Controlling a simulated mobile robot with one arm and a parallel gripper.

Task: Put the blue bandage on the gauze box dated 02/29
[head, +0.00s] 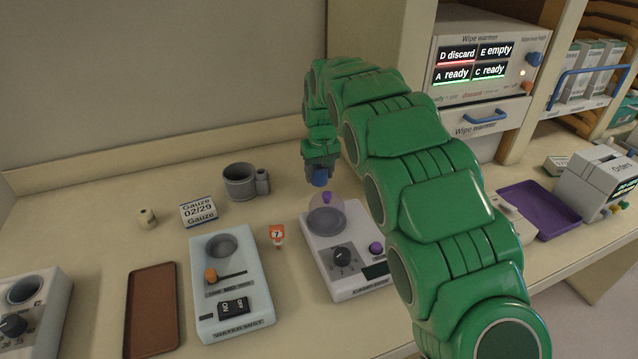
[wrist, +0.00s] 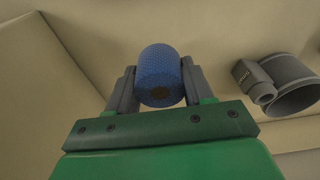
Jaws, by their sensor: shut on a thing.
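The blue bandage (head: 319,178) is a small roll with a textured surface. It also shows in the wrist view (wrist: 160,76), between the two grey fingers. My gripper (head: 320,172) is shut on it and holds it in the air, near the scale-like device with the clear dome. It also shows in the wrist view (wrist: 160,88). The gauze box (head: 198,211) is a small white box labelled "Gauze 02/29". It stands on the counter at the left in the head view, with nothing on its top, apart from my gripper and to its left.
A grey mug-like holder (head: 240,182) stands between the gauze box and my gripper. A beige roll (head: 147,218) lies left of the box. In front are a pale device with switches (head: 232,285), a brown tray (head: 152,310) and an orange-topped figure (head: 276,235). A domed device (head: 345,250) stands below my gripper.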

